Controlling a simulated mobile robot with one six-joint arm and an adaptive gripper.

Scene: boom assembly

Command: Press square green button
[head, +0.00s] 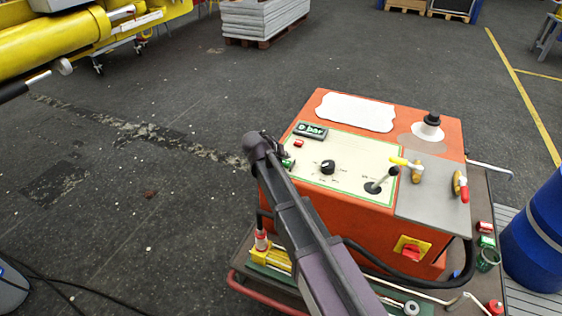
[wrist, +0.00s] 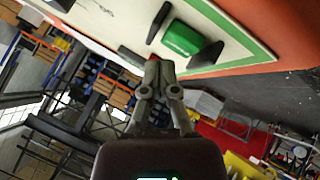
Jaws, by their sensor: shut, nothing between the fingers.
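The square green button (wrist: 182,39) shows large in the wrist view, on the cream panel between two black bars. In the head view the green button (head: 288,163) is a small patch at the panel's left edge, partly hidden by my arm. My gripper (wrist: 157,62) is shut and empty. Its fingertips are close to the panel, beside and a little below the green button in the wrist view. I cannot tell whether they touch the panel. In the head view my gripper (head: 268,140) is at the left side of the orange control box, mostly hidden by my wrist.
The orange control box (head: 437,261) carries a pressure display (head: 310,130), a red button (head: 299,143), a black knob (head: 328,167), a lever (head: 380,182) and yellow valves. A blue barrel (head: 538,235) stands at the right. The floor at the left is mostly clear.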

